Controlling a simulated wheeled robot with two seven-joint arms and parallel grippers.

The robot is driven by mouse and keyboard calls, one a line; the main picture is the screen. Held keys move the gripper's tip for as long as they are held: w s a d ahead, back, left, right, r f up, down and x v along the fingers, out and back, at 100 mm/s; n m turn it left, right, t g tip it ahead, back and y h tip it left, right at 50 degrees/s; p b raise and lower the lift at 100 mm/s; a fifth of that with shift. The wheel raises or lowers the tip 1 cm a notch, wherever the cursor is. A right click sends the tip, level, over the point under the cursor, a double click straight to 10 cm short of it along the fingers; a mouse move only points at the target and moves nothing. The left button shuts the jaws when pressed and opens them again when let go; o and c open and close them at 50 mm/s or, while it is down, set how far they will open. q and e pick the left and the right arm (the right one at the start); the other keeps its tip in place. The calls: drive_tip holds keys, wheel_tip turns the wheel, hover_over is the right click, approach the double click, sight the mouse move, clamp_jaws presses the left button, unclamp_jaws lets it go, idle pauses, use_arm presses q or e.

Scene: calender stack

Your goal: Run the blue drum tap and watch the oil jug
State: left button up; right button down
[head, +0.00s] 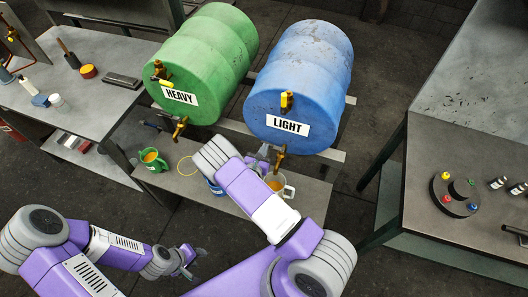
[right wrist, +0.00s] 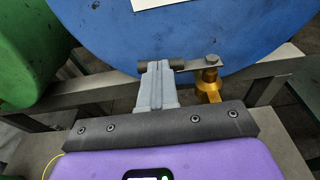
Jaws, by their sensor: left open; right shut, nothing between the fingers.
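The blue drum (head: 300,75), labelled LIGHT, lies on a rack. Its lower brass tap (head: 280,158) also shows in the right wrist view (right wrist: 209,86), with a dark lever (right wrist: 190,66) reaching left. My right gripper (head: 264,153) is shut and empty, its fingertips (right wrist: 157,68) at the lever's grip; I cannot tell whether they touch. A pale jug (head: 288,191) with amber oil (head: 275,184) stands below the tap, partly hidden by my right arm. Its fill level is unclear. My left gripper (head: 187,263) is open and empty, low at the left, away from the drums.
A green drum (head: 205,60), labelled HEAVY, stands left, with a green jug (head: 152,160) on the shelf (head: 180,181) below. A blue item (head: 214,188) is partly behind my arm. Benches with small items flank both sides, including a dark round tray (head: 455,207) at right.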

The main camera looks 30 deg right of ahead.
drive_tip(key=shift+w+d+r, duration=0.1)
drive_tip(key=shift+d, duration=0.15)
